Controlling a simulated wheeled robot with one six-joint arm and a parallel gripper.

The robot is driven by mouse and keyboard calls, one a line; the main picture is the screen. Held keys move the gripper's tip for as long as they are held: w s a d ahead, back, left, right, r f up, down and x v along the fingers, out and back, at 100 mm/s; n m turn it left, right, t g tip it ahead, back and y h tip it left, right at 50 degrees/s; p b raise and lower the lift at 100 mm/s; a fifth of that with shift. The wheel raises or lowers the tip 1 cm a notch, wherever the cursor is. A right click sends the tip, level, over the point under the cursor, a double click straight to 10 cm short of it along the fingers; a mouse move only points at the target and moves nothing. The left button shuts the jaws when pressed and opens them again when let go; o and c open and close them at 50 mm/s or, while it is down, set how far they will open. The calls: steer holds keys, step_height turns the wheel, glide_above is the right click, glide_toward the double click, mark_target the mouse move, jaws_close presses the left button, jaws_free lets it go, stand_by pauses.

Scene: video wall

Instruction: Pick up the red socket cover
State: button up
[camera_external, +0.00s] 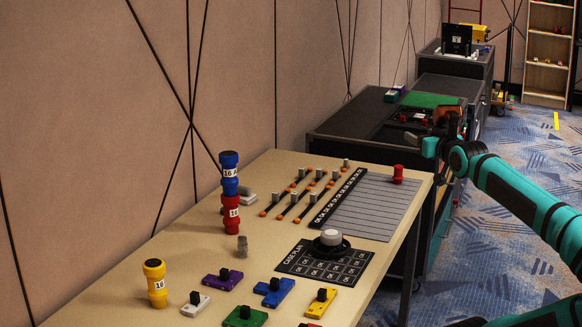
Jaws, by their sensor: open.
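A small red cylinder (398,174) stands upright near the right edge of the table, at the end of a lined grey sheet. A sliver of a flat red piece (310,325) shows at the bottom edge, mostly cut off. I cannot tell for certain which is the socket cover. My gripper (447,118) is open, at the end of the teal arm, beyond the table's right edge and apart from these pieces. Its fingers are small and hard to make out.
A yellow spool (156,283) stands at the table's front left. Flat purple (222,279), blue (273,291), green (245,317) and yellow (320,302) pieces with black knobs lie in front. A white-topped button (331,238) sits on a black card. A dark cabinet (345,130) stands behind.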

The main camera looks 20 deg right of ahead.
steer(key=w+d+r+g+h, duration=0.1)
steer(key=w+d+g, duration=0.1)
steer(key=w, duration=0.4)
steer(key=w+d+r+g, duration=0.1)
steer(key=w+g, duration=0.1)
steer(key=w, duration=0.5)
steer(key=g+y, duration=0.1)
steer(key=g, duration=1.1)
glide_above(399, 166)
steer(key=s, duration=0.2)
step_height(399, 166, down, 16)
steer(key=f, duration=0.6)
steer(key=w+f, duration=0.1)
steer(key=f, duration=0.5)
steer(key=w+f, duration=0.1)
steer(key=f, duration=0.4)
steer(key=shift+a+f, duration=0.1)
steer(key=shift+f, duration=0.15)
steer(key=c, duration=1.1)
